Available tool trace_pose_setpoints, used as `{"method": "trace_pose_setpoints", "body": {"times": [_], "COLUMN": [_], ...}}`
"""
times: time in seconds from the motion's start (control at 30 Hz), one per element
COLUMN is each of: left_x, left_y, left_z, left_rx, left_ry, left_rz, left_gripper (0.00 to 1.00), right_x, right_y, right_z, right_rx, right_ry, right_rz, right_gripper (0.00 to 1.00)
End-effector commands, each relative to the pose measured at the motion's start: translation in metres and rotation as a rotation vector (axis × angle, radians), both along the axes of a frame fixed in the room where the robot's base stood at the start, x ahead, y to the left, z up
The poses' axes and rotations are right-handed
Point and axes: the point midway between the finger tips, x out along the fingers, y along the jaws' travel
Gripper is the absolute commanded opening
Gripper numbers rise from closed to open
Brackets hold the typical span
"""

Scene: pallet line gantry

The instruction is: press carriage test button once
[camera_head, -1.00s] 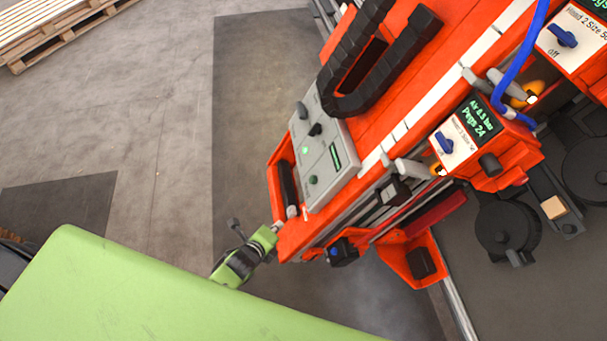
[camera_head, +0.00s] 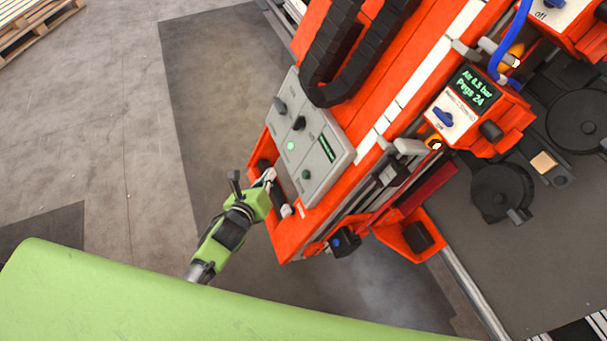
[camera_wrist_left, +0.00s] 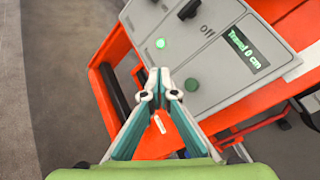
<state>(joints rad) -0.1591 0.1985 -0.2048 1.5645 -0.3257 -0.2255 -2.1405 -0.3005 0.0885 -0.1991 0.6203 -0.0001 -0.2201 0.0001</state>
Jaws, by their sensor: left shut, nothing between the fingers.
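The grey control panel (camera_head: 313,130) sits on the orange carriage (camera_head: 300,235). A dark green button (camera_head: 306,174), likely the carriage test button, is near its lower end; it also shows in the left wrist view (camera_wrist_left: 191,84). Its label is too small to read. A lit green lamp (camera_head: 291,146) and a green display (camera_head: 326,148) are on the same panel. My left gripper (camera_head: 268,178) is over the black handle at the panel's left edge. In the wrist view its fingertips (camera_wrist_left: 160,84) are together and empty, left of the button. I cannot tell whether they touch anything.
Black knobs (camera_head: 299,123) sit farther up the panel. The black handle bar (camera_wrist_left: 114,92) lies in an orange frame beside it. A black cable chain (camera_head: 335,55) arches above. A peg unit (camera_head: 470,105) stands right. Open floor (camera_head: 110,130) lies left.

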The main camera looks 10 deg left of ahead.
Motion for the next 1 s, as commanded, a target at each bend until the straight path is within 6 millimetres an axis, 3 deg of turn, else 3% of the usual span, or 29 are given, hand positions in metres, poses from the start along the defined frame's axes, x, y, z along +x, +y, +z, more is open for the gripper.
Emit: {"method": "trace_pose_setpoints", "body": {"times": [0.47, 0.7, 1.0], "left_x": [0.03, 0.04, 0.042], "left_y": [-0.045, -0.059, -0.062], "left_z": [-0.034, -0.04, -0.04], "left_rx": [-0.006, -0.003, -0.002], "left_ry": [-0.001, 0.0, 0.001], "left_rz": [0.002, 0.0, 0.0], "left_gripper": [0.0, 0.0, 0.0], "right_x": [0.0, 0.0, 0.0], "right_y": [0.012, 0.014, 0.008], "right_z": [-0.058, -0.064, -0.065], "right_rx": [0.014, 0.016, 0.009], "right_ry": [0.0, -0.001, 0.0], "right_rz": [-0.004, -0.005, -0.002], "right_gripper": [0.0, 0.0, 0.0]}}
